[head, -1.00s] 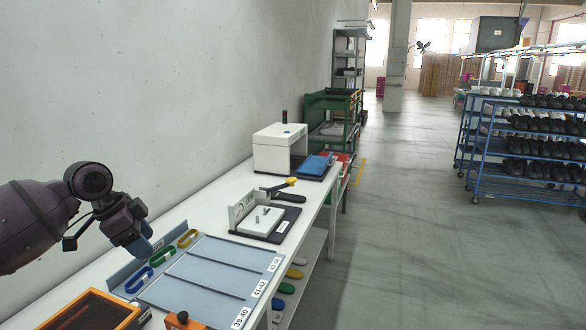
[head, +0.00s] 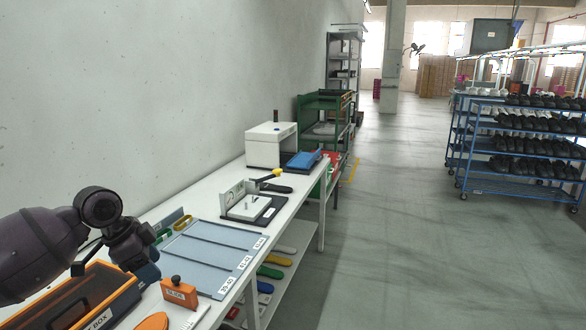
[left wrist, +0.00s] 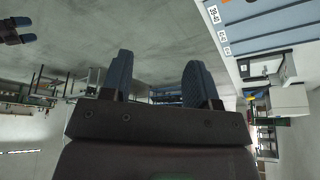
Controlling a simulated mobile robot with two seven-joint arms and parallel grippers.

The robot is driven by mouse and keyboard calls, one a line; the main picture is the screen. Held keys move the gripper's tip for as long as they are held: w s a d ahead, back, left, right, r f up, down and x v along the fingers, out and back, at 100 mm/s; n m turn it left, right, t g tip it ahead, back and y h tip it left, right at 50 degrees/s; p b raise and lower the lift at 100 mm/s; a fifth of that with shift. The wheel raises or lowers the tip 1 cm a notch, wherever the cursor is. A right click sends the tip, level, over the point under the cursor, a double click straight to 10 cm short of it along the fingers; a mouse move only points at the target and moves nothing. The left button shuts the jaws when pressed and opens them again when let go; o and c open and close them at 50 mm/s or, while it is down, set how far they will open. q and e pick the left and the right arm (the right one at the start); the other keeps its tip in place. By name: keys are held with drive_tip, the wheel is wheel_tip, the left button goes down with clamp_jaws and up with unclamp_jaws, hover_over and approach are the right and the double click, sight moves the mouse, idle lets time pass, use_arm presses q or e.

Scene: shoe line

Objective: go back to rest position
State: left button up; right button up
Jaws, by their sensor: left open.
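My left gripper (head: 148,272) is at the lower left of the head view, above the near part of the white workbench (head: 205,190). In the left wrist view its two blue-grey fingers (left wrist: 156,85) stand apart with nothing between them. Part of what looks like my other gripper (left wrist: 18,32) shows at the upper left of the left wrist view, too small to tell its jaws. It is not in the head view.
Below the left gripper lie an orange-framed box (head: 75,300), an orange block (head: 178,292) and a grey sorting tray (head: 207,250). A fixture (head: 250,207) and white box (head: 270,146) stand farther along. Blue shoe racks (head: 520,185) stand right; the floor (head: 385,240) between is clear.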

use_arm(q)
drive_tip(key=s+d+f+n, duration=0.2)
drive_tip(key=s+d+f, duration=0.2)
drive_tip(key=s+f, duration=0.45)
drive_tip(key=s+d+f+n, duration=0.1)
drive_tip(key=s+d+f, duration=0.3)
drive_tip(key=s+f, duration=0.4)
drive_tip(key=s+a+f+n+t+y, duration=0.1)
drive_tip(key=s+a+n+y, duration=0.15)
drive_tip(key=s+n, duration=0.45)
drive_tip(key=s+a+f+n+t+y, duration=0.1)
drive_tip(key=s+a+n+y, duration=0.2)
drive_tip(key=s, duration=0.8)
drive_tip(key=w+f+t+b, duration=0.3)
drive_tip(key=f+b, duration=0.2)
drive_tip(key=f, duration=0.5)
drive_tip(key=w+f+m+t+h+b, duration=0.1)
drive_tip(key=w+f+t+b, duration=0.2)
drive_tip(key=f, duration=0.8)
drive_tip(key=shift+w+a+f+t+b, duration=0.25)
drive_tip(key=shift+t+b, duration=0.25)
drive_tip(key=shift+b, duration=0.45)
use_arm(e)
wheel_tip(320, 180, down, 9)
drive_tip(key=w, duration=0.1)
drive_tip(key=shift+a, duration=0.15)
use_arm(q)
drive_tip(key=shift+h, duration=0.25)
use_arm(e)
drive_tip(key=shift+f, duration=0.15)
